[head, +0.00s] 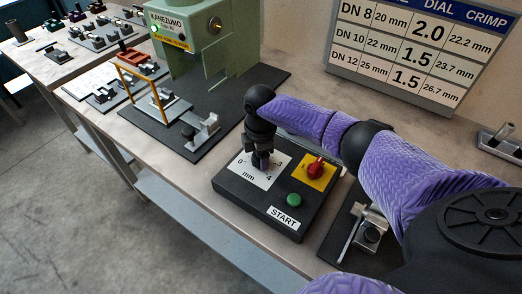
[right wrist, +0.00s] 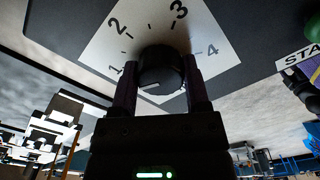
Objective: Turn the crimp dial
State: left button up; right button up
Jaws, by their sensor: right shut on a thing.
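The crimp dial is a dark round knob (right wrist: 162,70) on a white scale plate (head: 244,172) of the black control box (head: 252,205). In the right wrist view the scale's 1, 2, 3 and 4 show around it, and a pale mark on the knob points to the lower left, near the 1 side. My right gripper (head: 262,162) comes down on the dial from above. In the right wrist view its two fingers (right wrist: 161,85) are shut on the knob, one on each side. In the head view the gripper hides most of the dial. My left gripper is not in view.
The box also has a red knob (head: 316,167) on yellow, a green button (head: 294,200) and a START label. A green press (head: 205,40) stands behind, a metal tool (head: 372,230) lies right of the box, and a dial crimp chart (head: 420,50) is at the back.

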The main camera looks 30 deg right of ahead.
jog(key=n, duration=0.3)
jog(key=shift+n+p, duration=0.3)
jog(key=shift+n, duration=0.2)
dwell(0.4)
jog(key=o, duration=1.3)
notch_tip(320, 180, up, 9)
jog(key=shift+w+r+p, duration=0.1)
jog(key=shift+p, duration=1.15)
jog(key=shift+r, duration=0.4)
